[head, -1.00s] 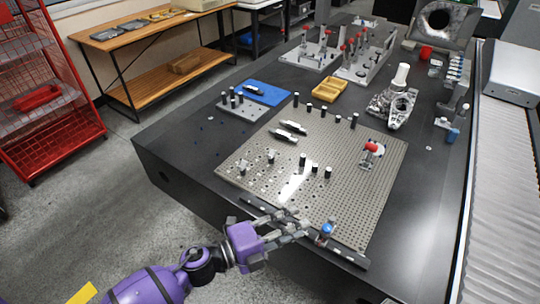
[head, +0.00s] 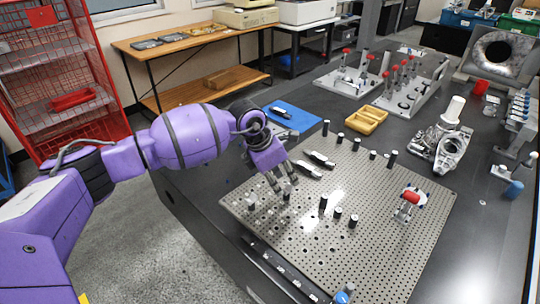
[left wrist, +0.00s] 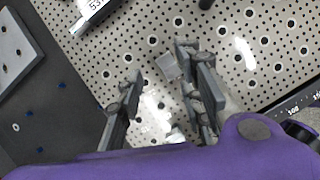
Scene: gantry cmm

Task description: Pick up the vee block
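My left gripper (head: 281,186) is over the left part of the perforated fixture plate (head: 385,240), fingers pointing down. In the left wrist view its two fingers stand apart. A small grey metal block (left wrist: 168,66), which may be the vee block, shows between and just beyond the fingertips, with no visible contact. I cannot make out a V groove. Another small metal piece (head: 251,203) stands on the plate left of the gripper in the head view. My right gripper is in neither view.
Dark cylindrical pins (head: 323,203) stand on the plate near the gripper. Two black-and-white labelled parts (head: 318,158) lie behind it. A red-topped clamp (head: 410,197) stands to the right. A yellow tray (head: 367,121), a blue mat (head: 291,118) and a metal casting (head: 446,140) sit farther back.

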